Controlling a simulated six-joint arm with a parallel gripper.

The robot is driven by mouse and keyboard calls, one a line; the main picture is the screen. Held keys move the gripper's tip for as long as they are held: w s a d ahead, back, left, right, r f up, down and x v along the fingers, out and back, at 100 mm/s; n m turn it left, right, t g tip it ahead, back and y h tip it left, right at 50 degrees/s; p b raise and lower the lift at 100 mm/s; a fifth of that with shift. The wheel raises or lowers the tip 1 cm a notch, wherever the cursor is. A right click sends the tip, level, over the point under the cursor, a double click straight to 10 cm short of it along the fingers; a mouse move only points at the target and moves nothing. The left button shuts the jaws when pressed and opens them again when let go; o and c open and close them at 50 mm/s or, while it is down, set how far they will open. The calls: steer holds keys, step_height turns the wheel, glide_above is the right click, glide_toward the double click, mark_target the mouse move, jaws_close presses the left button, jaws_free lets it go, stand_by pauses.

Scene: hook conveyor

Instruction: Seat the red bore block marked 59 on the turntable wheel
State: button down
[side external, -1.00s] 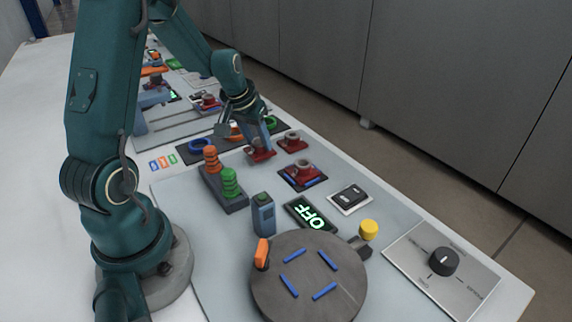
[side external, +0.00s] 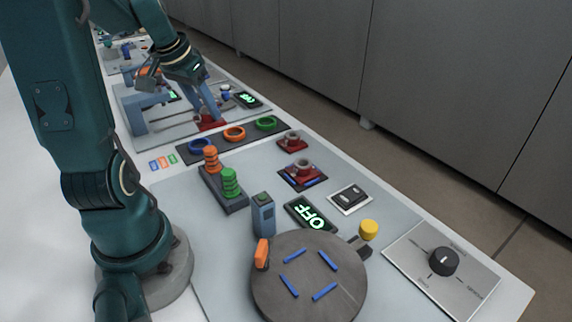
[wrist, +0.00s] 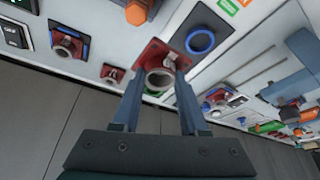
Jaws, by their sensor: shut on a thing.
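My gripper (side external: 209,117) is shut on a red block (side external: 211,123) with a grey round bore, beyond the dark ring mat in the side view. In the wrist view the red block (wrist: 155,53) sits between the fingertips of my gripper (wrist: 159,88), its bore ring facing the camera. I cannot read a number on it. The turntable wheel (side external: 310,275) is a grey disc at the front, with several blue bars on top, an orange tab at its left edge and no block on it. It stands far from my gripper.
Two other red bore blocks (side external: 293,142) (side external: 303,172) stand on the panel; the nearer one is within blue bars. The dark mat holds blue, orange and green rings (side external: 234,133).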

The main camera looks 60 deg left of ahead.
steer(key=w+d+m+h, duration=0.2)
steer(key=w+d+m, duration=0.15)
steer(key=d, duration=0.55)
steer(key=w+d+m+h, duration=0.1)
steer(key=w+d+m, duration=0.3)
steer(key=d, duration=0.5)
steer(key=s+d+m+g+h, duration=0.1)
steer(key=s+d+m, duration=0.35)
steer(key=d, duration=0.45)
steer(key=s+d+m+g+h, duration=0.15)
steer(key=s+d+m, duration=0.3)
steer(key=d, duration=0.45)
steer(key=shift+m+t+h, duration=0.25)
steer(key=shift+t, duration=0.2)
steer(key=shift+w+d+f, duration=0.1)
steer(key=shift+w+f, duration=0.05)
steer(key=shift+f, duration=1.25)
steer(key=shift+w+d+f, duration=0.1)
steer(key=shift+w+f, duration=0.05)
steer(key=shift+f, duration=1.25)
steer(key=shift+a+f, duration=0.1)
steer(key=shift+f, duration=0.15)
steer(key=shift+w+f, duration=0.1)
steer(key=shift+f, duration=0.25)
stand_by(0.6)
